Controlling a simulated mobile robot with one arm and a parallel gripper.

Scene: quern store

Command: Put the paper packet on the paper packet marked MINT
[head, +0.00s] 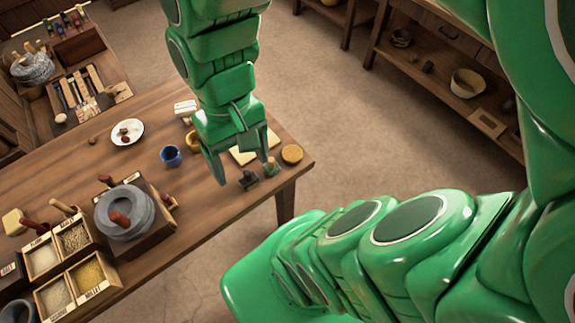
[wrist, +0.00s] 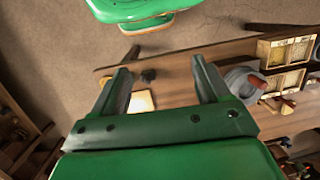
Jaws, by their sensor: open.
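My gripper (head: 246,172) hangs over the right end of the wooden table with its fingers apart. In the wrist view my gripper (wrist: 160,68) shows open, with nothing held between the fingers. A flat cream piece (head: 243,156), perhaps a paper packet, lies behind the fingers and is partly hidden by them. It also shows as a pale patch (wrist: 141,100) beside one finger in the wrist view. A small white block-like packet (head: 185,107) lies farther back, left of my arm. No MINT marking is readable, so I cannot tell which packet bears it.
A dark small object (head: 248,179) and a round wooden disc (head: 292,154) lie near the table's right end. A blue cup (head: 171,155), a white plate (head: 127,132), a stone quern (head: 124,213) and grain boxes (head: 74,240) stand left. Open floor (head: 325,95) lies behind.

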